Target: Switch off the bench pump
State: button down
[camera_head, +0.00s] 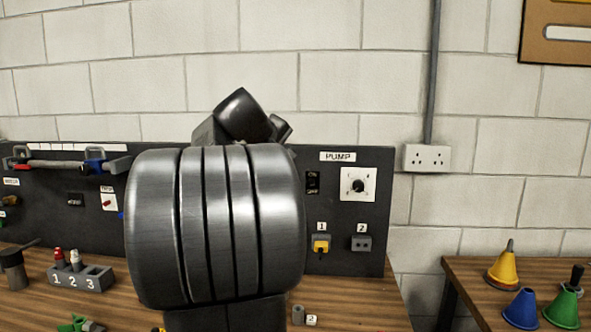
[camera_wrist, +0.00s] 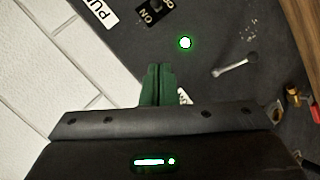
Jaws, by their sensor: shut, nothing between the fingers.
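The bench pump's controls are on the dark panel (camera_head: 345,222) under a white PUMP label (camera_head: 338,156). A small black switch (camera_head: 313,182) with an ON mark sits left of a white plate with a black knob (camera_head: 357,186). In the wrist view the switch (camera_wrist: 152,11) shows at the top edge, partly cut off; its position is unclear. A green light (camera_wrist: 185,43) glows near it. My gripper's green fingers (camera_wrist: 158,82) are shut and empty, pointing toward the panel, with the switch beyond their tips. In the head view my arm hides the gripper.
Sockets 1 and 2 sit below, with a yellow plug (camera_head: 321,245) in socket 1. A numbered block (camera_head: 80,278) stands on the bench at left. Cones, one of them yellow (camera_head: 504,268), stand on a right-hand table. A silver lever-like part (camera_wrist: 235,66) shows near the fingers.

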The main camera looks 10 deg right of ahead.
aim_at(312, 182)
jog(key=w+d+f, duration=0.1)
jog(key=d+f, duration=0.1)
jog(key=w+d+f, duration=0.4)
jog(key=shift+w+d+f+p, duration=0.15)
jog(key=shift+d+f+p, duration=0.2)
jog(key=shift+p, duration=0.05)
jog(key=shift+d+f, duration=0.15)
jog(key=shift+f, duration=0.1)
jog(key=shift+f+b, duration=0.15)
jog(key=shift+b, duration=0.25)
jog(key=shift+f+b, duration=0.1)
jog(key=shift+b, duration=0.7)
